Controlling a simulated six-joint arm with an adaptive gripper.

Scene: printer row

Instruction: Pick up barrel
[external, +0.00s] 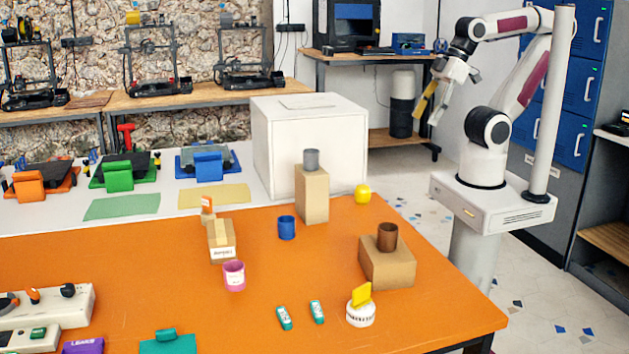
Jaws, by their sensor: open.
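Several small barrel-like cylinders stand on the orange table (330,275); I cannot tell which is the barrel. A brown one (387,238) stands upright on a low cardboard box (388,268). A grey one (311,160) stands on a taller cardboard box (311,195). A blue one (287,229) and a pink one with a pale label (234,277) stand directly on the table. My gripper (428,112) is open and empty, high in the air beyond the table's right far corner, pointing down and apart from all these objects.
A large white box (310,140) stands behind the grey cylinder. A yellow rounded object (362,194) sits near the far right edge. A white round piece with a yellow top (361,308) and two green-white pieces (284,318) lie near the front.

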